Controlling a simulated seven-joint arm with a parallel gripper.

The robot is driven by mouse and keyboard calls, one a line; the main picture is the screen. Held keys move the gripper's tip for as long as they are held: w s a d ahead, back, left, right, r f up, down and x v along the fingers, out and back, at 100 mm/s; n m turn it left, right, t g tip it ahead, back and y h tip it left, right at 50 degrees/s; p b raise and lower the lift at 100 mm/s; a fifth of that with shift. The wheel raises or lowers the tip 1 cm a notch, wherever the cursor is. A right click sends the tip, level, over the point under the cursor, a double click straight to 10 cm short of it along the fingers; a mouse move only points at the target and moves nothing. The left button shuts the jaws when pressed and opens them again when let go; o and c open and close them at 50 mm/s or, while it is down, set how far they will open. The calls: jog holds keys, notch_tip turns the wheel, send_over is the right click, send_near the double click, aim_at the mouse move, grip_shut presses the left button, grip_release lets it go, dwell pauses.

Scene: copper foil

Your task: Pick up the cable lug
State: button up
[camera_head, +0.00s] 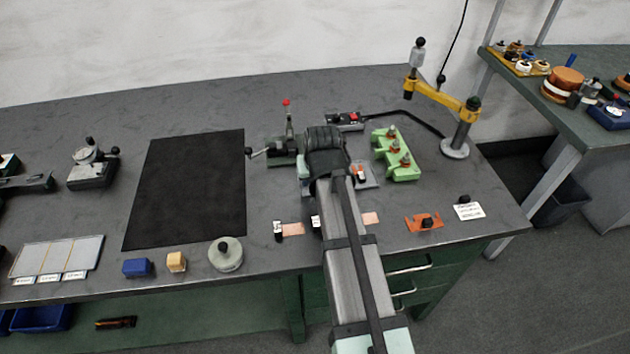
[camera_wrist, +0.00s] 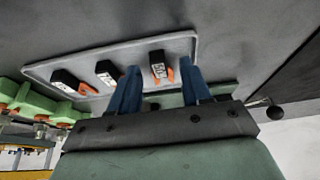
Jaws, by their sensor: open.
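No part is labelled clearly enough for me to tell which one is the cable lug. In the wrist view, three small black pieces with white labels and orange ends lie in a row on a grey tray (camera_wrist: 205,37): a left piece (camera_wrist: 68,79), a middle piece (camera_wrist: 105,71) and a right piece (camera_wrist: 157,62). My gripper (camera_wrist: 159,66) is open, its two blue fingers pointing toward the tray. The right piece appears between the fingertips; contact cannot be told. In the head view, my arm hides most of the tray (camera_head: 372,181); one black-and-orange piece shows there.
A green block with knobs (camera_head: 403,165) stands right of the tray, a green clamp device (camera_head: 285,150) to its left. A yellow-armed stand (camera_head: 455,148) is at the back right. Copper strips (camera_head: 292,228) and an orange part (camera_head: 424,222) lie near the front. A black mat (camera_head: 190,185) is clear.

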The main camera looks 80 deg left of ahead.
jog(key=shift+f, duration=0.1)
grip_shut()
dwell(0.4)
